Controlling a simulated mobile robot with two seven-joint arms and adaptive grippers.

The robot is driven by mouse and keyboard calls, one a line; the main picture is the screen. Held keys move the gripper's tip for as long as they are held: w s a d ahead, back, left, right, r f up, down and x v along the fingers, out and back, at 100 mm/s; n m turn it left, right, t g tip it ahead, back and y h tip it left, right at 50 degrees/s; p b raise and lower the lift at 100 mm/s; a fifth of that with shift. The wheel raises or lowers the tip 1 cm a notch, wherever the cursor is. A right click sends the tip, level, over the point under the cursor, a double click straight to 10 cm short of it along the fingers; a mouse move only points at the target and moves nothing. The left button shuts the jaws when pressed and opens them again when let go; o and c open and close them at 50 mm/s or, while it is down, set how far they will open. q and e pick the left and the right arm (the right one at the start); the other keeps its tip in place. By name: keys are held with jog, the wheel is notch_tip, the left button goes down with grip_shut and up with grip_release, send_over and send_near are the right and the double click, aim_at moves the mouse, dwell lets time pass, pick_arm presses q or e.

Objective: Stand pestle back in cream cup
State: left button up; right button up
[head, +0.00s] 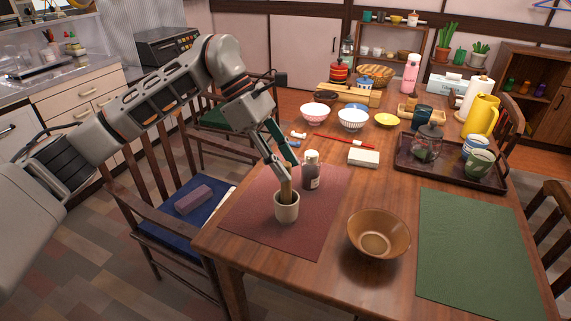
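The cream cup (287,207) stands upright on the dark red placemat (246,220) near the table's front left corner. The brown wooden pestle (286,190) is nearly upright, with its lower end inside the cup's mouth. Whether it touches the cup's bottom is hidden by the cup wall. My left gripper (285,172) comes down from above, its fingers closed around the upper part of the pestle, just over the cup. My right gripper is not in view.
A dark bottle with a light cap (311,170) stands close behind the cup, right of my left gripper. A brown bowl (379,232) sits to the right, beside a green placemat (478,262). A tray (411,166) with a glass pot and cups lies farther back.

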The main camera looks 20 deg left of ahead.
pick_arm(q)
jog(key=p+v, duration=0.2)
jog(key=v, duration=0.9)
jog(key=shift+r, duration=0.25)
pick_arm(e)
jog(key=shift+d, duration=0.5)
pick_arm(q)
jog(key=shift+s+a, duration=0.1)
jog(key=shift+s, duration=0.05)
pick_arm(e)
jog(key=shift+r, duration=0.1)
